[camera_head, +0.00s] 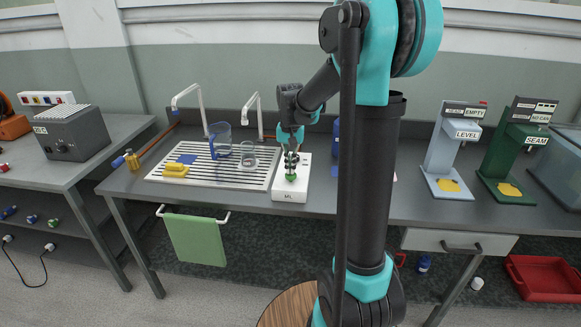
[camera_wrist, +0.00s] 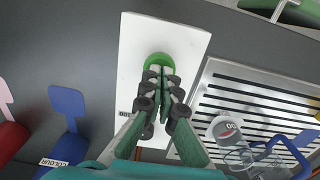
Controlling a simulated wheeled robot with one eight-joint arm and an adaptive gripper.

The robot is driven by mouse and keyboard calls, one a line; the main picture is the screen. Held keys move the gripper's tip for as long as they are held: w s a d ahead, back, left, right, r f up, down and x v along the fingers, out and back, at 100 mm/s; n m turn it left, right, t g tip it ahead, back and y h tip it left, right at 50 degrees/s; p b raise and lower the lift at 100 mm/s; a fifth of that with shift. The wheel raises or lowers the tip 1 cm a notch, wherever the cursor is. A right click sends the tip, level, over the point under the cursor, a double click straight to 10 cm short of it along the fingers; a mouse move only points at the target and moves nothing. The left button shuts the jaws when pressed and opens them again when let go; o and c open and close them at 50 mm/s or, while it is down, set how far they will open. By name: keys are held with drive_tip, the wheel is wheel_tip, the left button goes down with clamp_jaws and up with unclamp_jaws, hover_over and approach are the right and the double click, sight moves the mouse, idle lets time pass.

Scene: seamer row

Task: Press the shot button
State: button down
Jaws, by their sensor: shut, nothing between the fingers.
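A white box (camera_head: 289,196) marked "ML" stands on the bench to the right of the drainer and has a round green button (camera_head: 291,178) on top. In the wrist view the box (camera_wrist: 150,35) fills the middle, with the green button (camera_wrist: 158,58) near its centre. My gripper (camera_head: 291,168) points down over the button with its fingers together and empty. In the wrist view the fingertips (camera_wrist: 160,72) overlap the near part of the button and hide it. I cannot tell whether they touch it or whether it is pushed in.
Two white taps (camera_head: 259,117) rise behind. A blue level stand (camera_head: 440,158) and green seam stand (camera_head: 500,160) are far right.

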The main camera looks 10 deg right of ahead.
drive_tip(key=shift+f, duration=1)
drive_tip(key=shift+r, duration=0.5)
wheel_tip(320, 180, up, 13)
drive_tip(key=s+d+f+n+t, duration=0.1)
drive_tip(key=s+f+t, duration=0.1)
drive_tip(key=s+f, duration=0.8)
drive_tip(key=s+d+f+n+t, duration=0.2)
drive_tip(key=s+f, duration=0.8)
drive_tip(key=s, duration=0.3)
drive_tip(key=shift+s+d+f+n, duration=0.2)
drive_tip(key=shift+s+d+n, duration=0.05)
drive_tip(key=shift+s+n, duration=0.05)
